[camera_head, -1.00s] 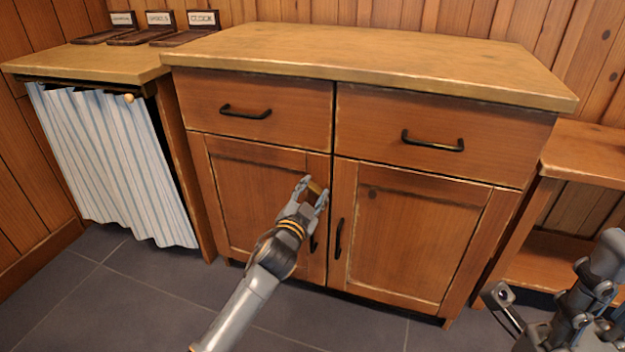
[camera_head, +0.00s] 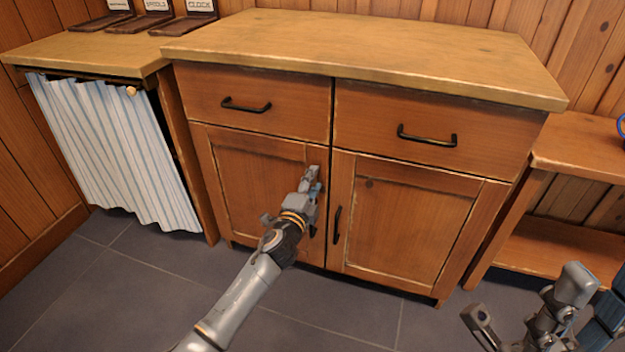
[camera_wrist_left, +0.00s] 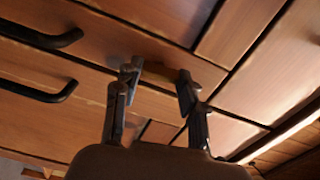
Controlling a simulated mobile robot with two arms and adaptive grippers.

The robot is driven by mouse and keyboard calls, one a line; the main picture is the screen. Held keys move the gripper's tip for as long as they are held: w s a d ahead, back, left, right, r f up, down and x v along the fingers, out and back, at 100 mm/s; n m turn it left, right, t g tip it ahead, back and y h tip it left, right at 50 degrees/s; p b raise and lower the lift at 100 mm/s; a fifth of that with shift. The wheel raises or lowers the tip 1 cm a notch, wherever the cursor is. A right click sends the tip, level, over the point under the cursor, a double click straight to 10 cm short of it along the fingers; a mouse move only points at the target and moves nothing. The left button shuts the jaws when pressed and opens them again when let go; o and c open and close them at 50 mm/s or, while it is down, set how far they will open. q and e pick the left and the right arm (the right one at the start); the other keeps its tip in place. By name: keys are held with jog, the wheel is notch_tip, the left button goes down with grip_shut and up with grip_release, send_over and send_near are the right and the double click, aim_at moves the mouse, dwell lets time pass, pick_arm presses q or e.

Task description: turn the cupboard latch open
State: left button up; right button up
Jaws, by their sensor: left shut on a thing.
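The cupboard's left door (camera_head: 258,180) and right door (camera_head: 405,225) both look closed, each with a dark upright handle near the middle seam. The latch (camera_wrist_left: 160,72), a small brownish-yellow bar, sits at the top of the doors near the seam. My left gripper (camera_head: 313,174) reaches up to it and is shut on it; in the wrist view its two fingertips (camera_wrist_left: 158,80) press on either side of the bar. In the head view the fingers hide the latch. My right gripper (camera_head: 527,300) is open and empty at the lower right, away from the cupboard.
Two drawers with dark handles (camera_head: 245,105) (camera_head: 427,136) are above the doors. A striped curtain (camera_head: 112,150) hangs under the left counter. A low wooden shelf (camera_head: 560,255) stands at the right. The grey tiled floor (camera_head: 330,318) in front is clear.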

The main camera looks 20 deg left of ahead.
pick_arm(q)
jog(key=shift+m, duration=0.6)
jog(key=o, duration=1.1)
jog(key=shift+o, duration=0.2)
jog(key=s, duration=1.2)
jog(key=shift+a, duration=0.2)
